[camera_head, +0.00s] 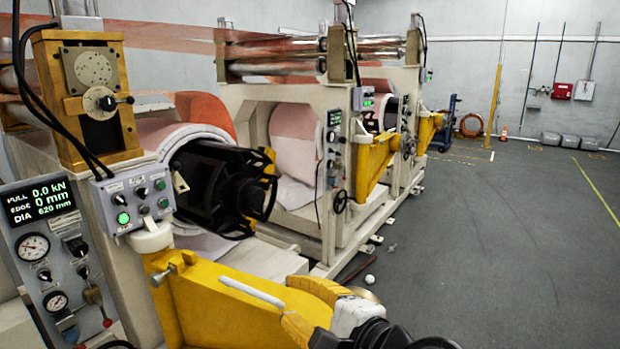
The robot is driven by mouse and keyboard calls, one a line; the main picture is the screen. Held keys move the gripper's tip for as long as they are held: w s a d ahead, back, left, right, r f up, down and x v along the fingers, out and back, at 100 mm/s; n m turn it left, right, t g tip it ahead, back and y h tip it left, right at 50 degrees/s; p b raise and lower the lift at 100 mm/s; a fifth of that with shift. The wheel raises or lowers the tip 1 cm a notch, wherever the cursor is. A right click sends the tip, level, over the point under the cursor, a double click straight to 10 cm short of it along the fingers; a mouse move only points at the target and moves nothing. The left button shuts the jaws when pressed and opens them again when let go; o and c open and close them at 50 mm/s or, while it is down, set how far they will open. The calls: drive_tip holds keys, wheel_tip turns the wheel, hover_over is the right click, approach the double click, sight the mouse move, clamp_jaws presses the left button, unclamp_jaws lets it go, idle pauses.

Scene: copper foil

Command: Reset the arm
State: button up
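A foil machine with a black roll chuck (225,190) stands at the left, with a control box (135,198) and a gauge panel (58,265) reading 0.0 kN. Similar machines (335,130) stand behind it. The grey floor (500,240) at the right is mostly clear.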

drive_tip(key=d+f+n+h, duration=0.1)
drive_tip(key=d+f+n, duration=0.1)
drive_tip(key=n, duration=0.1)
drive_tip(key=d+f+n+g+h, duration=0.1)
drive_tip(key=d+f+n, duration=0.1)
drive_tip(key=shift+f+n+g, duration=0.3)
drive_tip(key=shift+f+n, duration=0.1)
drive_tip(key=s+d+f+n+g+h, duration=0.1)
drive_tip(key=s+d+f+n+h, duration=0.2)
drive_tip(key=d, duration=0.5)
drive_tip(key=s+d+f+n+g+h, duration=0.2)
drive_tip(key=s+d+f+n+h, duration=0.1)
drive_tip(key=d+n, duration=0.3)
drive_tip(key=shift+s+d+f+h, duration=0.2)
drive_tip(key=shift+d+f+h, duration=0.15)
drive_tip(key=shift+d+h, duration=0.6)
drive_tip(key=shift+d+y, duration=0.2)
drive_tip(key=shift+y, duration=0.05)
